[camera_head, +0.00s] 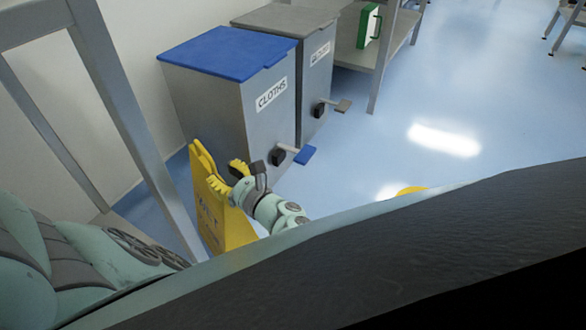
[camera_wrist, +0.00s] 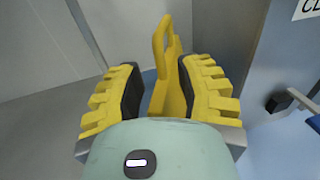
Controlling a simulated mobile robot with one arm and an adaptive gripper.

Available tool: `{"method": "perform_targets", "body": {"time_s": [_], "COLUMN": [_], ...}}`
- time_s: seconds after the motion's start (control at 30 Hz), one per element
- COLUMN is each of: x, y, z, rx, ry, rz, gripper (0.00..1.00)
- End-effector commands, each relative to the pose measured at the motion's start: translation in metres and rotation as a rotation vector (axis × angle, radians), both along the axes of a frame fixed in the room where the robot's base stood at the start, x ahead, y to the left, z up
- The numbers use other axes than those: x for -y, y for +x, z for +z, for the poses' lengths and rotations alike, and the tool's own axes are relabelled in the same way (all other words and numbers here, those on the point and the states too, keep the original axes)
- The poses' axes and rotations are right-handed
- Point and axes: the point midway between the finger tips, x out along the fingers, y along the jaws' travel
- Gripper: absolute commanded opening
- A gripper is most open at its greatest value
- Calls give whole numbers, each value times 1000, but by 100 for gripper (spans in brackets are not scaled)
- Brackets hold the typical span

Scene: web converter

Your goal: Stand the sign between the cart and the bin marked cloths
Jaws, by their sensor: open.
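The yellow sign (camera_head: 222,222) stands upright on the floor, in front of the bin marked cloths (camera_head: 215,110), which is grey with a blue lid. A grey metal frame (camera_head: 118,95) stands to the sign's left; I cannot tell if it is the cart. My gripper (camera_head: 228,176) is open at the upper part of the sign. In the wrist view the sign (camera_wrist: 164,48) shows between and beyond the spread fingers (camera_wrist: 160,85). Its lower part is hidden there by my gripper. I see no grip on it.
The cloths bin's blue pedal (camera_head: 305,154) sticks out near my gripper. A second grey bin (camera_head: 316,75) and a shelf (camera_head: 390,50) with a green-and-white item (camera_head: 369,25) stand behind.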

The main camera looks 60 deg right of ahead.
Motion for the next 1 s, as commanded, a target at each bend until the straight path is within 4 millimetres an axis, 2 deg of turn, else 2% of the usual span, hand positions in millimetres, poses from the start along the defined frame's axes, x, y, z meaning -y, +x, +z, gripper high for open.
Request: {"method": "perform_targets", "body": {"time_s": [0.03, 0.1, 0.23, 0.4, 0.6, 1.0], "x": [1, -1, -5, -7, -8, -8], "y": [-15, -29, -49, -63, -69, -69], "z": [4, 4, 3, 1, 1, 0], "rx": [-2, -2, -1, 0, 1, 1], "ry": [5, 3, 3, 1, -1, 0], "rz": [-8, -10, -8, -5, -4, -3], "gripper": [34, 34, 34, 34, 34, 34]}}
